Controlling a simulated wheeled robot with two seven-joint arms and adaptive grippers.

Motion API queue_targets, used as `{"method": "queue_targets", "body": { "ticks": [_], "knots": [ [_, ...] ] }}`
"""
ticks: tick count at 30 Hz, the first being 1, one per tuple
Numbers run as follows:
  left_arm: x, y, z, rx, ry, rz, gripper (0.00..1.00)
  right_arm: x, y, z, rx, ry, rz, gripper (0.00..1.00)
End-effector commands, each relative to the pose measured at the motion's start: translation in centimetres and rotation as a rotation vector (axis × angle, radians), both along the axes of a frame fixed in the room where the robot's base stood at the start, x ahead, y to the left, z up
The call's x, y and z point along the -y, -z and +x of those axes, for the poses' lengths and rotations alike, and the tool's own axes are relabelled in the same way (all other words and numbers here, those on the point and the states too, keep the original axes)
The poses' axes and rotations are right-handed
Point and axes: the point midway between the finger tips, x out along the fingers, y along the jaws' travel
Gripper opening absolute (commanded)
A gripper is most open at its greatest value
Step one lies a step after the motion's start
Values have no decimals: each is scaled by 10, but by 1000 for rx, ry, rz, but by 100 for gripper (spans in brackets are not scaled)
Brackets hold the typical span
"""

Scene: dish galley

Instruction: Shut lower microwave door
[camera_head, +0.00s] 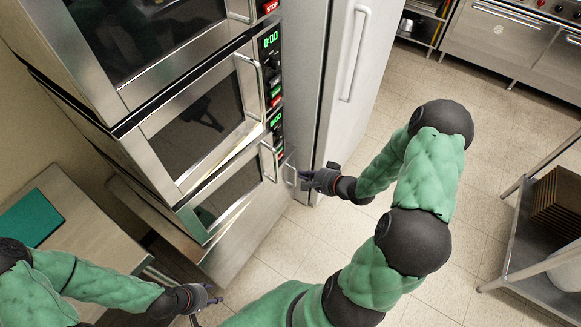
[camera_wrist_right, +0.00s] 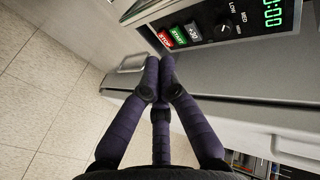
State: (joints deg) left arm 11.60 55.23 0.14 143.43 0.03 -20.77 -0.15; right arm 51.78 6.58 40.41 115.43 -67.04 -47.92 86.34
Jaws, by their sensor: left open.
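The lower microwave (camera_head: 230,191) is the bottom oven of a stainless stack in the head view. Its door has a dark window and a bar handle (camera_head: 268,162) at the right edge. The door looks about in line with the front; I cannot tell whether a small gap remains. My right gripper (camera_head: 308,179) is just right of that handle, by the stack's lower right corner. In the wrist view its fingertips (camera_wrist_right: 161,66) meet with nothing between them, close below the control panel (camera_wrist_right: 205,32). My left gripper (camera_head: 207,298) is open and low, below and apart from the stack.
A tall white refrigerator (camera_head: 345,100) stands right of the stack. A side table (camera_head: 85,215) with a green board (camera_head: 30,218) is at the left. A metal shelf cart (camera_head: 530,255) is at the right. The tiled floor (camera_head: 480,130) between is clear.

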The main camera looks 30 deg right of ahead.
Motion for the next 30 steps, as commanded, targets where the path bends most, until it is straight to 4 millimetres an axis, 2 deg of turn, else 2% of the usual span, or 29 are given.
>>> {"method": "queue_targets", "body": {
  "ticks": [13,18,24,30],
  "knots": [
    [0,34,0,0,0,0,49,-22,45,69,2,-7,-1,0],
    [0,41,0,0,0,0,49,-28,44,93,5,-7,-3,0],
    [0,46,0,0,0,0,49,-31,43,107,3,-4,-3,0],
    [0,46,0,1,0,0,49,-32,42,110,3,-3,-2,0]
  ]
}}
